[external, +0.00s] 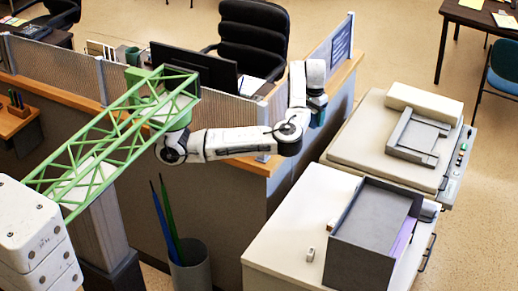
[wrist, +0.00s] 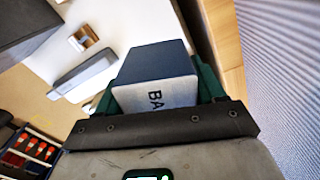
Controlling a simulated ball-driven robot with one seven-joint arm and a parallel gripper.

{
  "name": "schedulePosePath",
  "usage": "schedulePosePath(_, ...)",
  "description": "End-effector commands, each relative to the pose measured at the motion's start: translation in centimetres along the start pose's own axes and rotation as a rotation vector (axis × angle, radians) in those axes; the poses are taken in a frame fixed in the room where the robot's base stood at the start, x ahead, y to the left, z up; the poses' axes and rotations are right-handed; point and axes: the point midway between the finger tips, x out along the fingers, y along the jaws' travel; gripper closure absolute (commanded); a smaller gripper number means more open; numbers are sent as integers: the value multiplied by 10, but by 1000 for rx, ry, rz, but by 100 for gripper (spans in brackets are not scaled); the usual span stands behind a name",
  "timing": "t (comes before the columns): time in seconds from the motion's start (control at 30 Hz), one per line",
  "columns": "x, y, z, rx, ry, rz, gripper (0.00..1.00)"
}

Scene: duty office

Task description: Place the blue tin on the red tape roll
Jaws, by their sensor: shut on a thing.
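My gripper (wrist: 157,88) is shut on the blue tin (wrist: 155,63) in the wrist view. The tin is a box shape with a dark blue face and a pale label reading "BA". Dark green fingers show on both sides of it. In the external view my gripper (external: 317,103) hangs in the air beside the end of the low partition. A small blue patch shows at its end there, too small to make out clearly. I cannot make out a red tape roll in either view.
A beige cabinet (external: 290,225) bears a dark grey tray (external: 362,262) and a small pale block (external: 310,254). A printer-like machine (external: 350,150) stands behind it. The wood-topped partition (external: 345,75) is close to my arm. Part of the cabinet top is clear.

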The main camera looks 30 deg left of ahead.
Motion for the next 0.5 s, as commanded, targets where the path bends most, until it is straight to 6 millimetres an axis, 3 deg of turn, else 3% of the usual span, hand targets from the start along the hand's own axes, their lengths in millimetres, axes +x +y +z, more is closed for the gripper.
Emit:
schedulePosePath(0.1, -36, -38, -29, -122, 3, 2, 67)
schedulePosePath(0.3, -86, -94, -62, -299, 2, 0, 67)
schedulePosePath(0.5, -114, -126, -75, -397, 0, 0, 67)
